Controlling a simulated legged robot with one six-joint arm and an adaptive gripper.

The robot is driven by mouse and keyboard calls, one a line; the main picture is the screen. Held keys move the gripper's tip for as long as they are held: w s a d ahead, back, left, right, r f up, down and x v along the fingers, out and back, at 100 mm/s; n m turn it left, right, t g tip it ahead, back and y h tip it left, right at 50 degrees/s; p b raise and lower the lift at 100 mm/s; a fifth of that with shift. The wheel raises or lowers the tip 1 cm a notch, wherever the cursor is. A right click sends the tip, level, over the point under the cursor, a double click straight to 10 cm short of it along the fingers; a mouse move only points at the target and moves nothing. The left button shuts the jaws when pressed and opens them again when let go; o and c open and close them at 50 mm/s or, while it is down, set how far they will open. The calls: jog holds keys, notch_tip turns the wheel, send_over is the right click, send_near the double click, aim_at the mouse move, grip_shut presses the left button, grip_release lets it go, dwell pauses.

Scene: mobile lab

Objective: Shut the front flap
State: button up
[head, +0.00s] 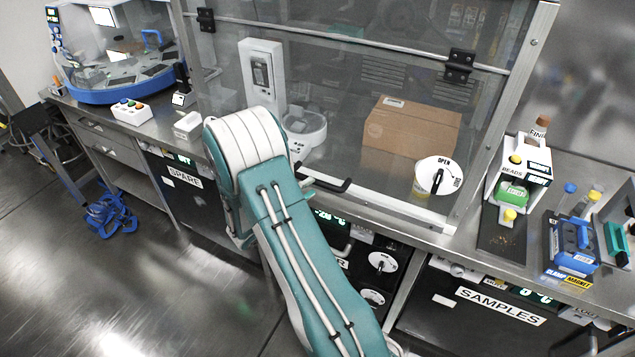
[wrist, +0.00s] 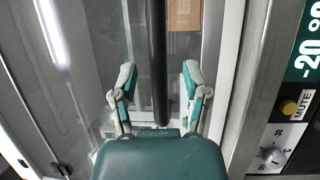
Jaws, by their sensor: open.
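The front flap (head: 345,140) is a clear panel on the enclosure, hung from two black hinges (head: 460,66) on a metal rail. It hangs down across the front; I cannot tell whether its lower edge is fully seated. Its black bar handle (head: 336,186) shows low on the front, partly hidden by my arm. My gripper (wrist: 158,82) is open in the wrist view, with one finger either side of a black bar (wrist: 158,45), apparently the handle. No contact with the bar is clear. In the head view my arm hides the gripper. A round dial (head: 438,176) marked OPEN sits at the flap's lower right.
Inside the enclosure are a cardboard box (head: 412,130) and a white balance (head: 303,128). Below are dark units, one labelled SAMPLES (head: 500,306). A beads dispenser (head: 518,175) and blue clamp magnet (head: 575,243) stand at right. The floor at left is largely clear.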

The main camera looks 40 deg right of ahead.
aim_at(326, 174)
jog(key=shift+d+r, duration=0.1)
jog(key=shift+d, duration=1.35)
grip_shut()
jog(key=shift+w+d+f, duration=0.15)
jog(key=shift+w+d, duration=0.1)
jog(key=shift+d, duration=0.4)
jog(key=shift+w+d+f, duration=0.1)
jog(key=shift+w+d, duration=0.2)
jog(key=shift+d, duration=0.35)
jog(key=shift+w+d+f, duration=0.15)
jog(key=shift+w+d, duration=0.1)
jog(key=shift+d, duration=0.4)
jog(key=shift+a, duration=0.1)
grip_release()
jog(key=shift+d, duration=0.3)
